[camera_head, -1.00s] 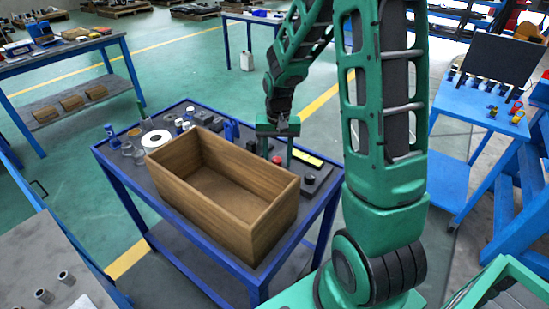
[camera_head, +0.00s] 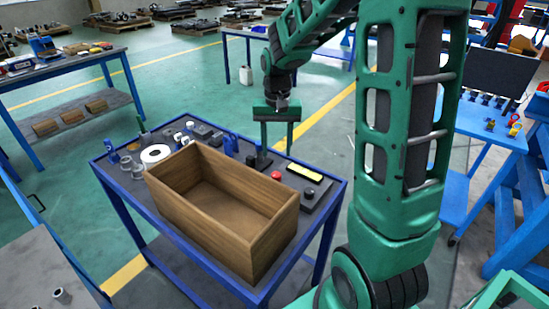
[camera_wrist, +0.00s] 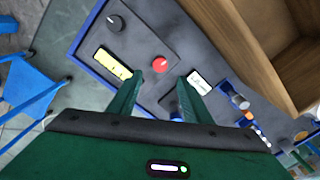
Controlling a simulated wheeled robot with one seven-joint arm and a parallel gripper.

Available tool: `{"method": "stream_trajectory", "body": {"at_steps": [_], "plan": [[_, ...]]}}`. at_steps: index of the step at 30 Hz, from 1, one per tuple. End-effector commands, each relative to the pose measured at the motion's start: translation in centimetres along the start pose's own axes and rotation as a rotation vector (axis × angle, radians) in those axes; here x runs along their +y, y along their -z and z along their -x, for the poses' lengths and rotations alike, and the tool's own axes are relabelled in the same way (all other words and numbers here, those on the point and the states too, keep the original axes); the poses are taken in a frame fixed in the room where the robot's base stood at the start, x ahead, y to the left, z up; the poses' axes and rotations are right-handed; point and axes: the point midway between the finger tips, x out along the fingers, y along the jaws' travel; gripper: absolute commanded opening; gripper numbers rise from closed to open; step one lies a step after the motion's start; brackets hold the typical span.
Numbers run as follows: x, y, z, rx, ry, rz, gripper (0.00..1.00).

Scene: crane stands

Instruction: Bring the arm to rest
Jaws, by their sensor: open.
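My gripper (camera_head: 277,150) is open and empty above the far side of the blue-framed table (camera_head: 240,284), behind the wooden box. Its two green fingers point down and stand apart. In the wrist view my gripper (camera_wrist: 165,82) shows nothing between its fingertips except the tabletop and a red button (camera_wrist: 160,64) below. My green arm reaches from the right foreground over to the gripper, bent at its upper links.
An open, empty wooden box (camera_head: 273,225) stands on the table. A white tape roll (camera_head: 155,154), a yellow block (camera_head: 305,172) and small parts lie around it. A blue workbench (camera_head: 482,119) stands at right, another table (camera_head: 60,65) at far left.

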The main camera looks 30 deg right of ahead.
Motion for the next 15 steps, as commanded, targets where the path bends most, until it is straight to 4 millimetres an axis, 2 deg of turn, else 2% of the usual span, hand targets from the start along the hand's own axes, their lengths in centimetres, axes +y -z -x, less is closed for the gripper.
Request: {"method": "stream_trajectory", "body": {"at_steps": [4, 15], "plan": [[0.0, 0.0, 0.75, 0.0, 0.0, 0.0, 0.45], [0.03, -0.01, 0.78, 0.0, 0.0, -0.001, 0.45]]}}
